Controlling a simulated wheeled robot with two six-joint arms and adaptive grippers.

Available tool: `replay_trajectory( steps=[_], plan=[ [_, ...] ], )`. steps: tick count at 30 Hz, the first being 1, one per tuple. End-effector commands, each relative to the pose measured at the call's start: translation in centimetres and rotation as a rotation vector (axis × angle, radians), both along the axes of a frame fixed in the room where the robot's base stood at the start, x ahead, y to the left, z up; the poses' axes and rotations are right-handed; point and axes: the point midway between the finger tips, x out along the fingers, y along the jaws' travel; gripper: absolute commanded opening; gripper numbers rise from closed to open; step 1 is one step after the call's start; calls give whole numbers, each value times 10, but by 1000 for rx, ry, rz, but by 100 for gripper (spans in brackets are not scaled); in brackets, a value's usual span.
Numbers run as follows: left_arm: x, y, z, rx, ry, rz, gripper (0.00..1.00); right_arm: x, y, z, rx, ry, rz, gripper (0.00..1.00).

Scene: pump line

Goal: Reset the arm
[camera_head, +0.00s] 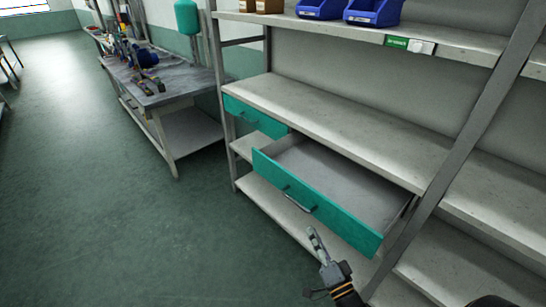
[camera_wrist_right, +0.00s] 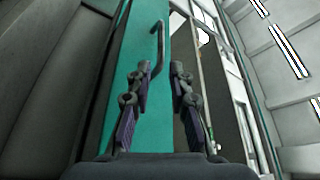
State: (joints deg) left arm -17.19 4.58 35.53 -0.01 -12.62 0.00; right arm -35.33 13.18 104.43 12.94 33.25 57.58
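My right gripper (camera_head: 314,236) is in front of and below the pulled-out teal drawer (camera_head: 325,209) in the head view. In the right wrist view its two fingers (camera_wrist_right: 160,75) stand apart with nothing between them. The drawer's dark handle (camera_wrist_right: 158,45) shows just beyond the fingertips there; the gripper looks clear of it. The drawer is open and its visible inside is empty. My left gripper is in neither view.
A grey shelf rack (camera_head: 330,115) holds the drawer, with a second teal drawer (camera_head: 254,117) beside it that looks shut. Blue bins (camera_head: 374,12) sit on the top shelf. A workbench (camera_head: 170,88) with equipment stands at left. Green floor (camera_head: 100,220) is free in front.

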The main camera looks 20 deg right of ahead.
Motion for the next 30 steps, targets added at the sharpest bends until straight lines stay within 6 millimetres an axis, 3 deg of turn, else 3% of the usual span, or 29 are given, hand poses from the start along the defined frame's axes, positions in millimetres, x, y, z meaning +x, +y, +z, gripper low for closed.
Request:
replay_trajectory(
  steps=[3,5,8,11,15,19,21,24,27,30],
  plan=[
    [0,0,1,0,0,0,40,0,-1,-5,-11,15,-4,21],
    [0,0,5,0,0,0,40,1,-3,-21,-45,62,-15,21],
    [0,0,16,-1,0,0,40,-4,-12,-77,-169,228,-43,21],
    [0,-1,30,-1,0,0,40,-25,-23,-159,-355,477,-45,21],
    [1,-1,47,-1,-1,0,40,-90,-31,-266,-610,839,40,21],
    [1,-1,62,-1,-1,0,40,-175,-30,-339,-816,1148,213,21],
    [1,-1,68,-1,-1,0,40,-221,-26,-363,-898,1280,324,21],
    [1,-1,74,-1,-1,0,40,-275,-21,-382,-979,1413,469,21],
    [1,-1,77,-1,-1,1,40,-308,-17,-390,-1022,1486,567,21],
    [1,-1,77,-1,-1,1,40,-322,-15,-393,-1039,1512,609,21]
  ],
)
